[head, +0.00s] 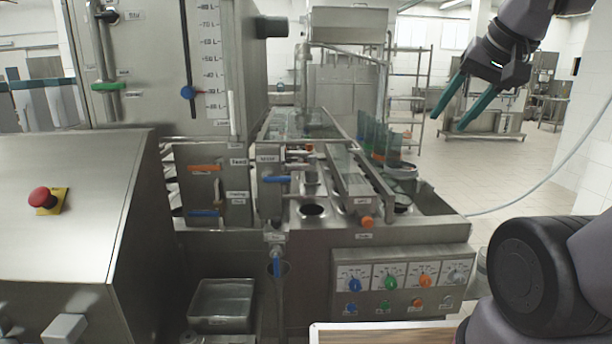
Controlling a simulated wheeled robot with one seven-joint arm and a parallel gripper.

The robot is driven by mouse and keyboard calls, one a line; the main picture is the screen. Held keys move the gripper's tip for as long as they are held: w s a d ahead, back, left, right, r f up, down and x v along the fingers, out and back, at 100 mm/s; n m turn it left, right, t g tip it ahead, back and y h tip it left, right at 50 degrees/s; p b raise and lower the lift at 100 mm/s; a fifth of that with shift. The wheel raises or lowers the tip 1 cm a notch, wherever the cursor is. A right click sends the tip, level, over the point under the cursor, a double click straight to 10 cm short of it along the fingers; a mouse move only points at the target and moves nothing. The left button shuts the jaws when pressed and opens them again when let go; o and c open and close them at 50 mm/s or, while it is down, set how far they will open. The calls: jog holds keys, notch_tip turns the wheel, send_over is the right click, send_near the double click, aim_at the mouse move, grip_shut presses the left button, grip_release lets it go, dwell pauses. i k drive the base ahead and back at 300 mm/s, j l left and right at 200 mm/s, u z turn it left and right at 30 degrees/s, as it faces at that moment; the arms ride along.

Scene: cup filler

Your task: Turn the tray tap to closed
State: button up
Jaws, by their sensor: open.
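The filler machine (400,232) stands in the middle. Several coloured tap handles sit on its front left. An orange knob (367,222) sits at the front edge above a small label. The labels are too small to read surely, so I cannot tell which handle is the tray tap. My gripper (449,123) is open and empty, with teal fingers pointing down-left, in the air at upper right, apart from all taps.
A panel with coloured dials (402,278) is on the machine's lower front. A steel cabinet with a red stop button (41,197) fills the left. A tank with a green lever (108,87) stands behind it. Cups (377,140) stand on the machine. Open floor lies to the right.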

aim_at(277, 256)
jog(key=k+l+u, duration=0.2)
jog(key=l, duration=0.2)
jog(key=l+u, duration=0.25)
jog(key=l, duration=0.15)
jog(key=k+l+u, duration=0.2)
jog(key=l, duration=0.15)
jog(key=k+l+u, duration=0.45)
jog(key=l, duration=0.25)
jog(key=i, duration=0.1)
